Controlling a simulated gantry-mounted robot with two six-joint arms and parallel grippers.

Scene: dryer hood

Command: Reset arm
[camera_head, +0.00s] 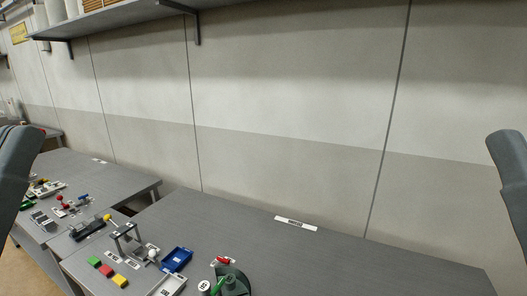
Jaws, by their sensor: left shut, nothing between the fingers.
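My left arm (15,175) comes in at the left edge as a dark grey link. My right arm (510,165) shows as a dark grey link at the right edge. The right gripper is outside the picture. Neither arm visibly touches anything on the grey table (370,265).
The table's near left holds a blue tray (177,260), a grey frame (126,239), several coloured blocks and a dark green rounded object (235,282). A white label strip (296,223) lies near the wall. The table's right side is clear. A shelf (120,17) hangs above.

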